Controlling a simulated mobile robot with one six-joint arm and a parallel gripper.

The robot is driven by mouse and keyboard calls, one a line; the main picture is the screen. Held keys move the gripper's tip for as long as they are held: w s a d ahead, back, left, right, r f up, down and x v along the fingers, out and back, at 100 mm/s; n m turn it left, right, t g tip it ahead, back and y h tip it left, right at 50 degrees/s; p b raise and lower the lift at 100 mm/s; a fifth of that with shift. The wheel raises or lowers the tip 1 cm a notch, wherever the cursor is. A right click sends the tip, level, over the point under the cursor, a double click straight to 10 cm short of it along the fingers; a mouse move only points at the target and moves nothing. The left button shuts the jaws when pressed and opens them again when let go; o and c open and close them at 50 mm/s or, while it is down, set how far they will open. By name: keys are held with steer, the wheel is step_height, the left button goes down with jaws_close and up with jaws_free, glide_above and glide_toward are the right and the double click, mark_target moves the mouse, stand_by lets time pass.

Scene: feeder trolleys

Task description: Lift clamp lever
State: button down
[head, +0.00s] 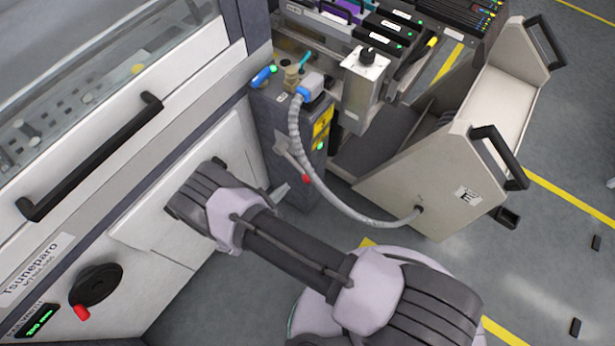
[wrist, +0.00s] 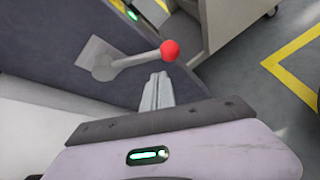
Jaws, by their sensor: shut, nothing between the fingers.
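The clamp lever (head: 297,166) is a grey arm with a red ball knob (head: 306,179) on the side of the dark docking post (head: 279,119). In the wrist view the lever (wrist: 137,60) runs from its square plate rightward to the red knob (wrist: 169,50), tilted slightly up in the picture. My gripper (wrist: 160,80) is shut and empty, its fingers together just below the knob in that picture. A gap shows between fingertips and lever. In the head view the gripper's pale tip (head: 283,191) shows just left of and below the knob, mostly hidden behind my arm.
A grey corrugated hose (head: 345,205) hangs from the blue connector (head: 308,87) on the post to the beige trolley (head: 450,160) at right. The white machine (head: 150,250) with a black handle bar (head: 95,155) stands at left. Grey floor is open at right.

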step_height(320, 180, down, 6)
steer(key=s+n+t+y, duration=0.1)
steer(key=s+n, duration=0.1)
steer(key=shift+s+f+n, duration=0.2)
steer(key=shift+s+n, duration=0.05)
steer(key=shift+n, duration=0.15)
steer(key=shift+d, duration=0.1)
steer(key=b+x, duration=0.5)
steer(key=x, duration=0.5)
steer(key=shift+s+d+r, duration=0.1)
steer(key=shift+d+r, duration=0.15)
steer(key=shift+r, duration=0.35)
steer(key=shift+s+d+r, duration=0.1)
steer(key=shift+d+r, duration=0.1)
steer(key=shift+r, duration=0.4)
steer(key=shift+d+r, duration=0.25)
steer(key=shift+r, duration=0.35)
steer(key=shift+s, duration=0.1)
